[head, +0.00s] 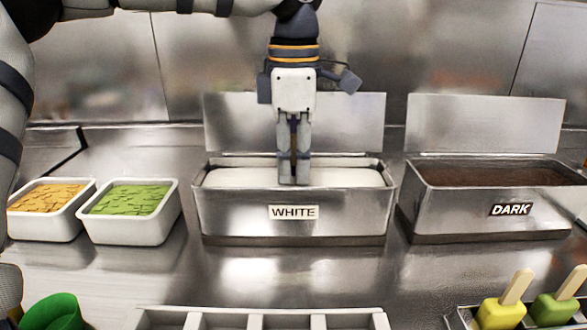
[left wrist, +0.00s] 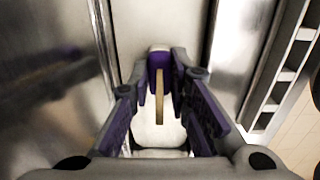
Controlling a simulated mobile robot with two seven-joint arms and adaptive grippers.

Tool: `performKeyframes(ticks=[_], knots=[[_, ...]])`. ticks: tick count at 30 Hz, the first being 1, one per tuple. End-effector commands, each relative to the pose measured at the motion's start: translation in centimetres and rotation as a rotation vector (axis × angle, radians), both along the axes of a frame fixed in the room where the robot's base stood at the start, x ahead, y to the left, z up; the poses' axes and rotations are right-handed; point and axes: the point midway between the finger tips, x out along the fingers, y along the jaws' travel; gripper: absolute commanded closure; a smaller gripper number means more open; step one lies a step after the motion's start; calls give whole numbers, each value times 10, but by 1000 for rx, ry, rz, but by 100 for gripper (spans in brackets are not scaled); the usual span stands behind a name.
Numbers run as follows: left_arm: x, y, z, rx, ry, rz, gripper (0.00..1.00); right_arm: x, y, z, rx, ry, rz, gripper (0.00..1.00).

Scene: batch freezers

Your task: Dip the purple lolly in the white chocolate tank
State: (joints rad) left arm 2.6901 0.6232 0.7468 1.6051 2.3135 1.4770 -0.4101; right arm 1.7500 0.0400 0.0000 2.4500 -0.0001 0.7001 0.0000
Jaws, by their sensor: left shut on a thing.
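The white chocolate tank (head: 240,222) is a steel box labelled WHITE, with its lid (head: 235,125) raised behind it and pale liquid inside. My left gripper (head: 294,180) points straight down over the tank, its fingertips at about rim level by the pale surface. It is shut on the stick of the purple lolly, and the brownish stick shows between the fingers. In the left wrist view the stick and part of the purple lolly (left wrist: 159,62) show between the fingers, over the pale liquid. In the head view the lolly's body is hidden. My right gripper is not in view.
A steel tank labelled DARK (head: 460,210) stands to the right. White trays of orange (head: 88,204) and green (head: 170,222) topping stand left. An empty divided rack (head: 287,311) is in front. A yellow lolly (head: 500,313), a green lolly (head: 553,311) and a green cup (head: 55,312) are near the front.

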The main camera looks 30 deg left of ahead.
Motion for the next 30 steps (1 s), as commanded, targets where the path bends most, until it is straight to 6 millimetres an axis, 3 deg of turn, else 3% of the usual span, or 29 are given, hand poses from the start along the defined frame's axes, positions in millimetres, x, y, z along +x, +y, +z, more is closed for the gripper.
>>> performKeyframes(ticks=[21,30], knots=[[0,0,56,1,-2,0,100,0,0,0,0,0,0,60],[0,0,61,0,0,0,100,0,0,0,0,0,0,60]])
